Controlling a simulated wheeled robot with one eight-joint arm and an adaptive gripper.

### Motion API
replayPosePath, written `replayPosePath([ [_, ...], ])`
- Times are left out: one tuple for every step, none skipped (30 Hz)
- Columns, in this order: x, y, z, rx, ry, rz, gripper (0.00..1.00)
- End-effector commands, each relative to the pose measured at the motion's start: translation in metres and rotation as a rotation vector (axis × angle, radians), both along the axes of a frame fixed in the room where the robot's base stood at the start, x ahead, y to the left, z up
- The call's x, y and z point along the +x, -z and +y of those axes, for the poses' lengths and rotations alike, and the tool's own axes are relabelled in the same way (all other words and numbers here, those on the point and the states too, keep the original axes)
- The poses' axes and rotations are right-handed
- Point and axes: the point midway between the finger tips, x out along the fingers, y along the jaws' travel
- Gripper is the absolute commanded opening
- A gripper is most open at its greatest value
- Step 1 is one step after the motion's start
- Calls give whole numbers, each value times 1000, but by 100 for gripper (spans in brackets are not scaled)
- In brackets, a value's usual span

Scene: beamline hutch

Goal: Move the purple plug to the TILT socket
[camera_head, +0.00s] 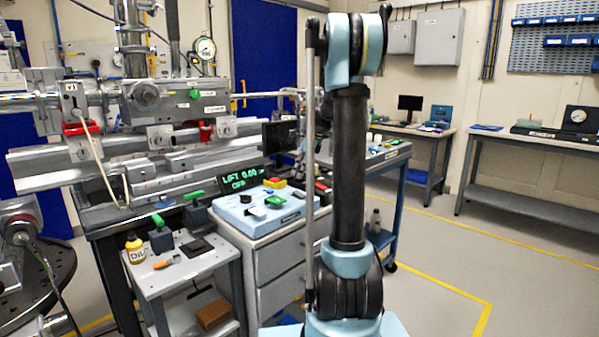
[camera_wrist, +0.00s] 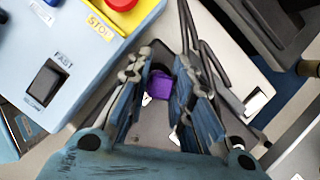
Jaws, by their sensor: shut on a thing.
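The small purple plug (camera_wrist: 159,85) shows between the fingers of my gripper (camera_wrist: 163,66) in the wrist view. My gripper is shut on it, over a light surface beside the pale blue control box (camera_wrist: 85,68). A dark thing just beyond the plug is partly hidden by the fingers. In the head view I cannot make out the gripper or the plug; my own arm covers part of that area. The control box (camera_head: 258,208) stands there on a drawer cabinet. I cannot read a TILT label or pick out its socket in either view.
The control box carries a red stop button (camera_wrist: 122,3) and a black rocker switch (camera_wrist: 44,85). A green-lettered display (camera_head: 243,178) reads LIFT 0.00 OFF. A small cart (camera_head: 185,275) with an oil bottle (camera_head: 135,247) stands left. Open floor lies at the right.

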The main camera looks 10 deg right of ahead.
Motion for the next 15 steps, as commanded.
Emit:
replayPosePath([
  [0, 1, 0, 0, 0, 0, 0],
  [0, 1, 0, 0, 0, 0, 0],
  [0, 2, 0, 0, 0, 0, 0],
  [0, 2, 0, 0, 0, 0, 0],
  [0, 2, 0, 0, 0, 0, 0],
  [0, 3, 0, 0, 0, 0, 0],
  [0, 3, 0, 0, 0, 0, 0],
  [0, 3, 0, 0, 0, 0, 0],
  [0, 4, 0, 0, 0, 0, 0],
  [0, 4, 0, 0, 0, 0, 0],
  [0, 5, 0, 0, 0, 0, 0],
  [0, 5, 0, 0, 0, 0, 0],
  [0, 6, 0, 0, 0, 0, 0],
  [0, 6, 0, 0, 0, 0, 0],
  [0, 7, 0, 0, 0, 0, 0],
])
